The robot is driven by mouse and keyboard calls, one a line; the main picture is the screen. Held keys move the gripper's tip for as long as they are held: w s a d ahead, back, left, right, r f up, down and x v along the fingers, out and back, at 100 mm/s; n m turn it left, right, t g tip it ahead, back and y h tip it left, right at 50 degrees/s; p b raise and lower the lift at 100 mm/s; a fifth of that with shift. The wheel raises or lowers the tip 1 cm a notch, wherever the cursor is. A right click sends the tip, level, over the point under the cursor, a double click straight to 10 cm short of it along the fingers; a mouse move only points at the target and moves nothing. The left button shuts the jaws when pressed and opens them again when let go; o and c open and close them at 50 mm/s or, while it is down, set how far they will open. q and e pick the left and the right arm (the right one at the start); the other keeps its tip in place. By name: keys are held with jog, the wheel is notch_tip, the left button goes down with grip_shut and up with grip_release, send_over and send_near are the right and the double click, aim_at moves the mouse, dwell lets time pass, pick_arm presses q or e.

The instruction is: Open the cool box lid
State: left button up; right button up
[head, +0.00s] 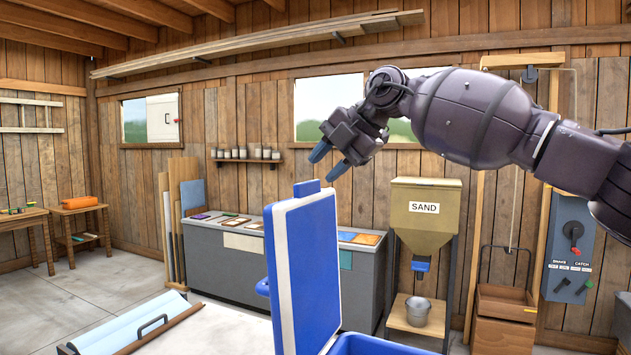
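The cool box lid (308,270) is a blue and white slab standing about upright at the lower middle of the head view. A small blue tab (307,188) sticks up from its top edge. The blue rim of the cool box (375,346) shows at the bottom edge to the right of the lid, and the rest of the box is cut off. My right gripper (329,163) is above the lid's top edge, its two blue fingertips apart with nothing between them. It appears clear of the lid. My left gripper is out of view.
A pale surface (215,332) with a black-handled blue-grey lid (130,325) is at the lower left. A grey counter (222,270) stands behind the lid. A sand hopper (425,210), metal bucket (418,311), wooden crate (505,305) and lever panel (570,245) are to the right.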

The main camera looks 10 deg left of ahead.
jog(key=v, duration=0.6)
jog(key=shift+d+r+b, duration=0.15)
jog(key=shift+r+b, duration=0.05)
jog(key=shift+b, duration=0.15)
jog(key=shift+s, duration=0.1)
